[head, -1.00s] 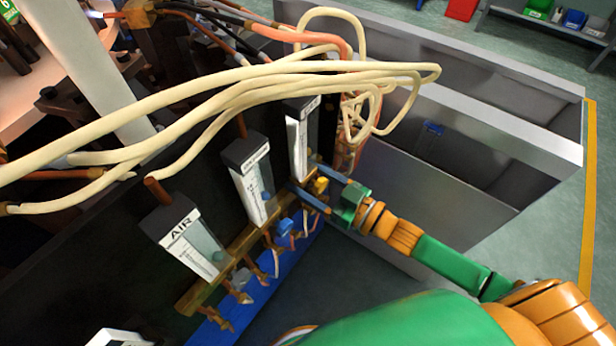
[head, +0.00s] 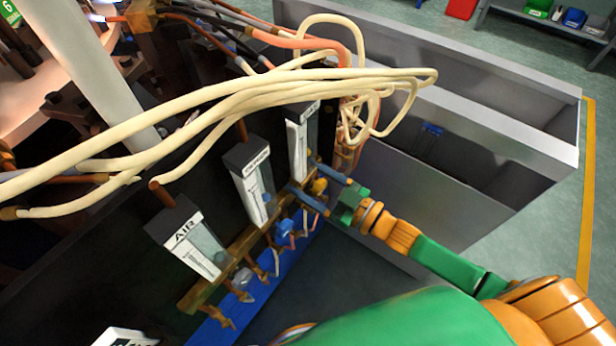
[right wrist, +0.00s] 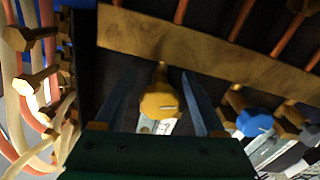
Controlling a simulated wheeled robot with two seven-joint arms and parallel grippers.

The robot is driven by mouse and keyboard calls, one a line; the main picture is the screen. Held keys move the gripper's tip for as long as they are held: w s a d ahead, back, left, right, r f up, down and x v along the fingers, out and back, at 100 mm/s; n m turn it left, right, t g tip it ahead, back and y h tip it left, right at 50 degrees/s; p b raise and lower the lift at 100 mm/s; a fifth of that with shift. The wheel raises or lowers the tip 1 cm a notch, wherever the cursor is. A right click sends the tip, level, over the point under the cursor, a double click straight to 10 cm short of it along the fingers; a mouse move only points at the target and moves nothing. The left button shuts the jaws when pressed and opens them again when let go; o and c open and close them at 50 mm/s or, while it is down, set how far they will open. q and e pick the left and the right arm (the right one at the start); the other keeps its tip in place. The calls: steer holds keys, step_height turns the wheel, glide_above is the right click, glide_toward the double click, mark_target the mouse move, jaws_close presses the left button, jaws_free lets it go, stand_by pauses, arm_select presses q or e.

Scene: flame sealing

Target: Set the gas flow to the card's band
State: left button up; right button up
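My right gripper (head: 304,177) reaches in from the right at the far flow meter (head: 298,148), whose label is too small to read. Its blue fingers are apart, one on each side of a yellow knob (head: 319,187). In the right wrist view the yellow knob (right wrist: 159,101) sits between the open fingers (right wrist: 159,78), with a gap visible on both sides. The meter's float level cannot be read. My left gripper is not in view. No card with a readable band shows; a white labelled piece (head: 124,337) is cut off at the bottom edge.
The middle meter (head: 252,184) has a blue knob (head: 284,228), and the AIR meter (head: 188,240) has a grey-blue knob (head: 243,277). Cream hoses (head: 250,95) loop above the meters. A grey open-topped bin (head: 480,120) stands to the right.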

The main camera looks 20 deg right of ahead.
mark_target(323, 189)
steer(key=v, duration=0.7)
steer(key=shift+s, duration=0.1)
stand_by(0.4)
